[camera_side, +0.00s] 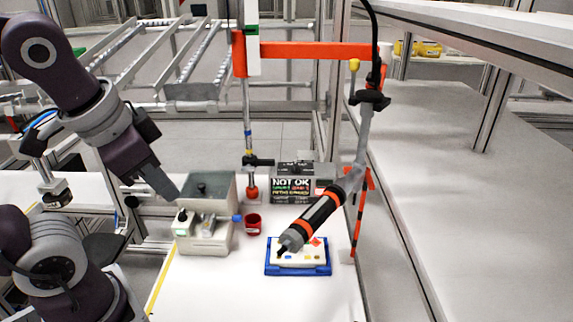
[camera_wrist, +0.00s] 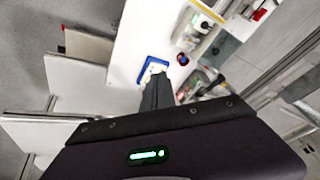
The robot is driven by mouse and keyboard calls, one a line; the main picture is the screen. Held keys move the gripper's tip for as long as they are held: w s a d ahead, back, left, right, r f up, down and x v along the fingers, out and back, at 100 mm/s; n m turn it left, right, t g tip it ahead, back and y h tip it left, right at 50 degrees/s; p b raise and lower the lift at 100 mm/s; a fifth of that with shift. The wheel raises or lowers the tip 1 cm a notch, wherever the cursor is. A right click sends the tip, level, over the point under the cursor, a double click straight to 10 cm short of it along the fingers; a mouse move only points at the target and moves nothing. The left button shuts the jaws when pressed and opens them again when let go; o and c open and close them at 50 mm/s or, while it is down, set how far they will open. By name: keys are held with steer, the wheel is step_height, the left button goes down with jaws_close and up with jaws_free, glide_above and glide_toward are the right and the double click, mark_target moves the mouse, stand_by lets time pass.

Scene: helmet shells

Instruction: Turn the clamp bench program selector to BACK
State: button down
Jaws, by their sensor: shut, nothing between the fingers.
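The clamp bench (camera_side: 222,197) is a grey box unit on the white table, left of centre in the side view. On its lower front part is a small black knob (camera_side: 182,215), which looks like the program selector. Its setting and any BACK label are too small to read. My gripper (camera_side: 173,198) is shut and empty, pointing down and right, and in the picture its tips are just above and left of the knob. I cannot tell whether they touch anything.
A red cup (camera_side: 253,223) stands right of the clamp bench. A blue-rimmed tray (camera_side: 298,271) lies further right, under a hanging black and orange screwdriver tool (camera_side: 319,214). A sign box reading NOT OK (camera_side: 293,185) stands behind. The table's front is clear.

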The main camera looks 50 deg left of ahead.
steer(key=s+d+n+h, duration=0.1)
steer(key=s+d, duration=0.1)
steer(key=n+t, duration=0.3)
steer(key=n, duration=0.7)
glide_above(292, 171)
steer(key=s, duration=0.8)
step_height(292, 171, down, 11)
steer(key=x, duration=0.9)
steer(key=shift+d+f, duration=0.15)
steer(key=shift+f, duration=0.2)
